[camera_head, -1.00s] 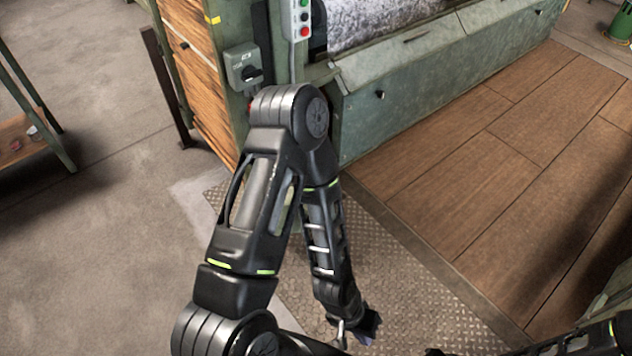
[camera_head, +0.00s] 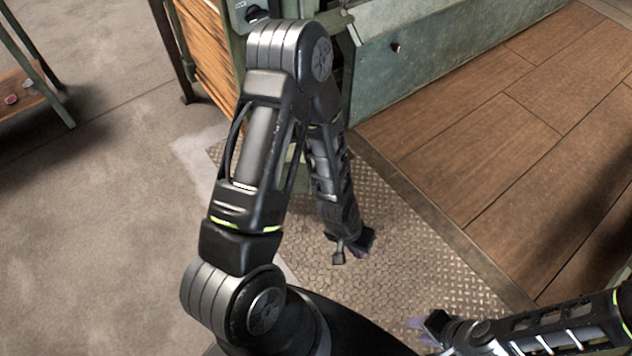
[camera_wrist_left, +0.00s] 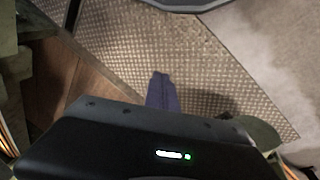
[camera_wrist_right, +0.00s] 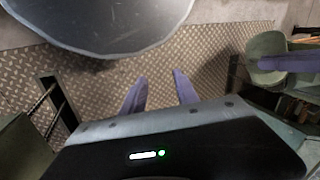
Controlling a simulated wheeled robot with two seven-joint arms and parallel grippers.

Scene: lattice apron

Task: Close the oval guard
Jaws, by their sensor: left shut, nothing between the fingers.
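A green plate with a rounded end (camera_wrist_right: 265,48) shows at the upper right of the right wrist view. It may be the oval guard, but I cannot tell for sure, nor whether it is open. A rounded green edge (camera_wrist_left: 258,132) also shows at the lower right of the left wrist view. My left gripper (camera_head: 360,246) points down above the metal floor plate. Its purple fingers (camera_wrist_left: 162,92) are together and empty. My right gripper (camera_head: 418,323) is at the lower right, its two purple fingers (camera_wrist_right: 158,82) apart with nothing between them.
The green machine (camera_head: 425,55) stands at the top, with a wooden side panel (camera_head: 208,55). A textured metal plate (camera_head: 420,265) covers the floor below my grippers, beside wooden boards (camera_head: 510,130). A shelf frame (camera_head: 35,75) stands far left. Concrete floor (camera_head: 100,210) on the left is clear.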

